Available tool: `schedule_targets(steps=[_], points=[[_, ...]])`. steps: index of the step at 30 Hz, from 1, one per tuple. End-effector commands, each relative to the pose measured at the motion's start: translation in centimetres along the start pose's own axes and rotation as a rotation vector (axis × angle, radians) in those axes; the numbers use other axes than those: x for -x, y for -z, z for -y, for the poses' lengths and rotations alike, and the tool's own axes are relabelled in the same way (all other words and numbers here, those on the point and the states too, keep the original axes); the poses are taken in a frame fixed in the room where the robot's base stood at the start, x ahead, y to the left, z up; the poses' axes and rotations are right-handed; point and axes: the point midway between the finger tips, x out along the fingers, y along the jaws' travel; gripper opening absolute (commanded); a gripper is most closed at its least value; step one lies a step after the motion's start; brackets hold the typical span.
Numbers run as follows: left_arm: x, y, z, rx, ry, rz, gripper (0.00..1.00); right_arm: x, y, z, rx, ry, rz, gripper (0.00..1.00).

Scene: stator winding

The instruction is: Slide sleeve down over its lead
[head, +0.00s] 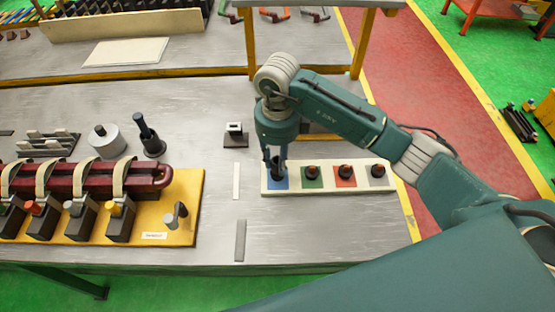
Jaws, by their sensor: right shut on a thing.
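My right gripper (275,158) points straight down over the blue square (272,184) at the left end of a white strip (325,188). It is shut on a dark, upright sleeve (279,174), low at the blue square. The fingers partly hide the sleeve. I cannot see a lead inside it or tell whether the sleeve touches the strip. Dark round pieces with copper-brown tops stand on the green (312,172), red (346,172) and grey (378,171) squares to the right. My left gripper is not in view.
A yellow board (186,210) at the left carries a dark-red coil bar (80,178) with clamps and coloured-tipped blocks. A small black stand (236,135), a grey cylinder (106,140) and a dark handled tool (150,138) stand behind. The grey tabletop in front of the strip is clear.

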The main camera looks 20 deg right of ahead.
Motion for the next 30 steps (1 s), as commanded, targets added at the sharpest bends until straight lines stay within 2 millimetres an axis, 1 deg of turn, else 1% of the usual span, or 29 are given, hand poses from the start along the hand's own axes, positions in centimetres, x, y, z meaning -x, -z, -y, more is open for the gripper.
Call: schedule_targets(steps=[1, 3, 4, 12, 16, 20, 27, 30], points=[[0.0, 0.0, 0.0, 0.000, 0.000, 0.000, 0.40, 0.0, 0.0, 0.0, 0.000, 0.000, 0.000, 0.31], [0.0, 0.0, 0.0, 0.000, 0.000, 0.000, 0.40, 0.0, 0.0, 0.0, 0.000, 0.000, 0.000, 0.45], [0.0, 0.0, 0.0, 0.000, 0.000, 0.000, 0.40, 0.0, 0.0, 0.0, 0.000, 0.000, 0.000, 0.47], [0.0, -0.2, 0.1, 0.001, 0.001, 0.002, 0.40, 0.1, 0.0, 0.0, 0.000, 0.000, 0.000, 0.47], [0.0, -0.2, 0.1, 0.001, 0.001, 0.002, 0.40, 0.9, -0.1, 0.1, -0.001, 0.001, 0.002, 0.47], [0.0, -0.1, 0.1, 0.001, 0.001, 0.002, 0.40, 3.2, -0.1, 0.1, 0.001, 0.003, 0.005, 0.47], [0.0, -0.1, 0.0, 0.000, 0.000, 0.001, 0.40, 8.5, -0.1, 0.1, 0.000, 0.003, 0.004, 0.47], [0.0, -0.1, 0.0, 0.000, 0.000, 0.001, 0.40, 10.1, -0.1, 0.2, 0.000, 0.005, 0.004, 0.47]])
